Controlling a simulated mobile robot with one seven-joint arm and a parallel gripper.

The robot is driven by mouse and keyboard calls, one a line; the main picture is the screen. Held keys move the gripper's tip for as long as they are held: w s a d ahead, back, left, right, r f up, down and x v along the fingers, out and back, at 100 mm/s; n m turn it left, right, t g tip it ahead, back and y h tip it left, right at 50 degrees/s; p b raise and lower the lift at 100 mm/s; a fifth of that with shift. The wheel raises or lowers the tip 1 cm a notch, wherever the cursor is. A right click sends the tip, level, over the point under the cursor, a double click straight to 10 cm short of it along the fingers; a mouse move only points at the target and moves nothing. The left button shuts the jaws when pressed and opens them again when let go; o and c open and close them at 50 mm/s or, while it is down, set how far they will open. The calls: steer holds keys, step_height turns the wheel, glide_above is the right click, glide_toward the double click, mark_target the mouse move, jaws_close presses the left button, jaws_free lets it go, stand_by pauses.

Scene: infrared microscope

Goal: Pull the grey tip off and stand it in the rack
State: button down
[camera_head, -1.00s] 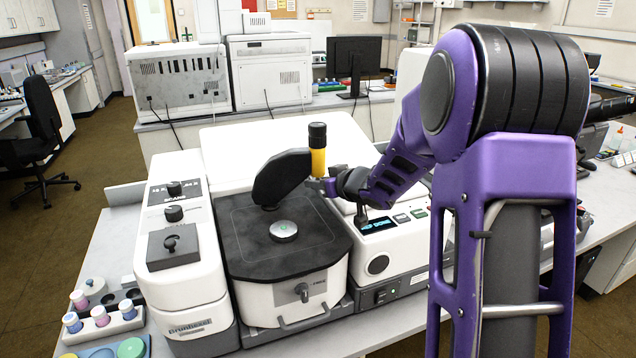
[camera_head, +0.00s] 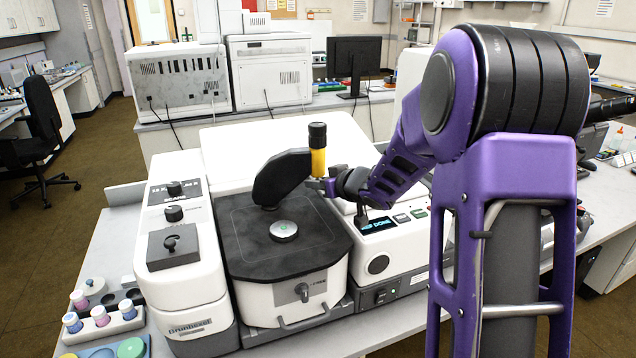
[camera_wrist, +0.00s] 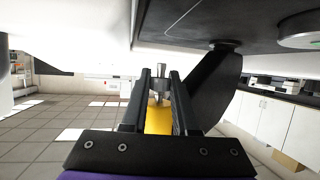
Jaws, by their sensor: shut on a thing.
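The grey metal tip (camera_wrist: 161,70) sits between the two fingers of my gripper (camera_wrist: 160,82) in the wrist view, which is upside down. My gripper is shut on it. The yellow body (camera_head: 318,162) with a black cap stands upright just above my gripper (camera_head: 326,184) in the head view. It also shows behind the fingers in the wrist view (camera_wrist: 158,120), in line with the tip. I cannot tell whether tip and body are still joined. A black swing arm (camera_head: 281,178) rises from the stage to the yellow body. I cannot make out the rack for certain.
The black stage (camera_head: 247,262) carries a round metal puck (camera_head: 284,230) left of my gripper. A white control box (camera_head: 392,245) with a lit display is close below my arm. A white holder with several capped vials (camera_head: 122,318) stands at the lower left.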

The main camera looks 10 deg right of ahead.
steer(key=shift+f, duration=0.5)
stand_by(0.4)
steer(key=shift+s+d+p, duration=0.15)
steer(key=shift+s+d, duration=0.3)
steer(key=shift+s, duration=0.65)
steer(key=shift+s+d+p, duration=0.2)
steer(key=shift+s+d, duration=0.25)
steer(key=shift+s, duration=0.6)
steer(key=shift+s+d+p, duration=0.15)
steer(key=shift+s+d, duration=0.3)
steer(key=shift+s, duration=0.65)
steer(key=shift+r, duration=0.1)
